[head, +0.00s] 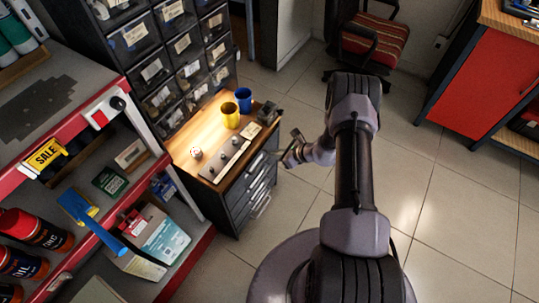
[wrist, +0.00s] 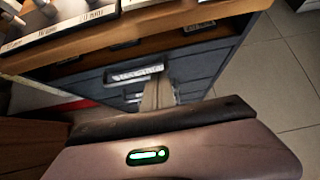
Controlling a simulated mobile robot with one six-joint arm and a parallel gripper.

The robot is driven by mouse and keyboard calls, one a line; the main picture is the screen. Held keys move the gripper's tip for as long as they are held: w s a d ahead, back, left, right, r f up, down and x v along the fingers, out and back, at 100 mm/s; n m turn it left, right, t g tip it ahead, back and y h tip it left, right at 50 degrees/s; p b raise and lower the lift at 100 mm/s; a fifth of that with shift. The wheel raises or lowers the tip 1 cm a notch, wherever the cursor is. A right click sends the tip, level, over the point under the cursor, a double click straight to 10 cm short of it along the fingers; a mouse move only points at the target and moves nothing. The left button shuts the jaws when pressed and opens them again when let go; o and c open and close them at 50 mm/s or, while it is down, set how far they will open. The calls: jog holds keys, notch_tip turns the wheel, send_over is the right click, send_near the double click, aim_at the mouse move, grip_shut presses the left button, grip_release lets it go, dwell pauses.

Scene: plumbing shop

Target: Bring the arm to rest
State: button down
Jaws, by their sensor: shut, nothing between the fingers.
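My arm (head: 355,170) reaches forward over the floor and bends left at its far end. My gripper (head: 291,152) is beside the right side of the small wooden-topped drawer cabinet (head: 240,185), apart from the cups on it. In the wrist view the narrow fingers of my gripper (wrist: 158,95) are together with nothing between them. They point toward the dark drawer fronts (wrist: 205,65). Whether the fingertips touch the cabinet cannot be told.
A yellow cup (head: 230,116) and a blue cup (head: 243,100) stand on the cabinet top, near a grey strip with knobs (head: 225,160). Red-edged shelves (head: 110,95) are at left. A chair (head: 375,40) and red cabinet (head: 470,80) stand behind. Tiled floor is clear at right.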

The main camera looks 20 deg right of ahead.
jog(key=p+v, duration=0.3)
jog(key=v, duration=0.6)
jog(key=a+r+n+g, duration=0.1)
jog(key=a+r+n, duration=0.3)
jog(key=r, duration=0.5)
jog(key=a+r+n+g+y, duration=0.1)
jog(key=a+r+n, duration=0.25)
jog(key=r, duration=0.65)
jog(key=a+r+n+g, duration=0.1)
jog(key=a+r+n, duration=0.35)
jog(key=r, duration=0.45)
jog(key=s+a+r+n+h, duration=0.1)
jog(key=s+a+r+n, duration=0.5)
jog(key=s+r, duration=0.4)
jog(key=s+r+n+t+h, duration=0.1)
jog(key=s+r+n+h, duration=0.2)
jog(key=s, duration=1)
notch_tip(320, 180, up, 4)
jog(key=n, duration=0.3)
jog(key=shift+a+h, duration=0.3)
jog(key=shift+h, duration=0.1)
jog(key=shift+r, duration=0.1)
